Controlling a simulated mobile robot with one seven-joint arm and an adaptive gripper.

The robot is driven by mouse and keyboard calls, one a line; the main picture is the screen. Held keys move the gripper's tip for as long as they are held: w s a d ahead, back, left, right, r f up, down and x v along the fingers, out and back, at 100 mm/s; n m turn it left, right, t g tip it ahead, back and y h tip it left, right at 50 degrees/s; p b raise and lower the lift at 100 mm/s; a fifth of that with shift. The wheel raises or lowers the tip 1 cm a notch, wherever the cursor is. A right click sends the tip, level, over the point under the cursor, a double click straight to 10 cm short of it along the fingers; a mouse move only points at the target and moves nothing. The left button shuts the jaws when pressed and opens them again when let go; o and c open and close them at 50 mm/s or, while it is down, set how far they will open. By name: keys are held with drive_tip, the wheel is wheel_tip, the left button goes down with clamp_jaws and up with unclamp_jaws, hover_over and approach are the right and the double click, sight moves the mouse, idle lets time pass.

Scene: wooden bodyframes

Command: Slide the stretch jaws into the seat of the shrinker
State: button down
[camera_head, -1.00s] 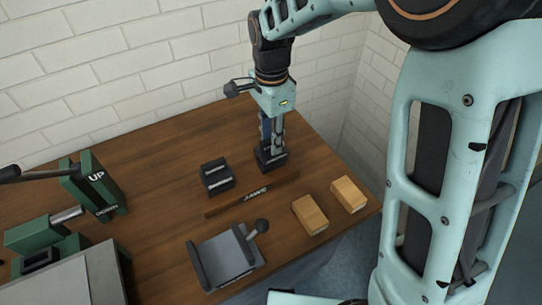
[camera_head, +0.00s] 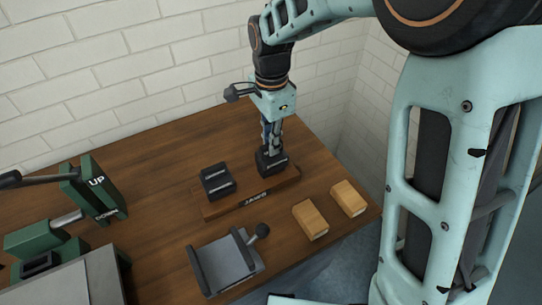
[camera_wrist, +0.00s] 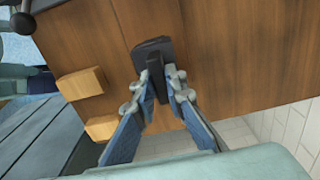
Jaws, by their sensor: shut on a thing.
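My gripper (camera_head: 271,146) points down, with its fingertips shut on the upright tab of a dark jaw block (camera_head: 273,164). In the wrist view the block (camera_wrist: 152,47) shows between and beyond the fingertips (camera_wrist: 160,78). It is at the right end of the wooden JAWS rack (camera_head: 265,198); I cannot tell whether it still touches the rack. A second dark jaw block (camera_head: 217,182) sits at the rack's left end. The labels are too small to read. The green shrinker (camera_head: 38,240), with a dark opening in its front that may be the seat, stands at the far left.
A grey plate fixture with a knobbed handle (camera_head: 228,262) lies front centre. Two light wooden blocks (camera_head: 311,220) (camera_head: 348,198) lie at the right near the table edge. Bare table lies between rack and shrinker.

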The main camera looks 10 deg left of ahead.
drive_tip(key=shift+r+p, duration=0.5)
drive_tip(key=shift+r, duration=0.3)
drive_tip(key=shift+r+p, duration=1.2)
drive_tip(key=shift+r, duration=0.35)
drive_tip(key=shift+w, duration=0.1)
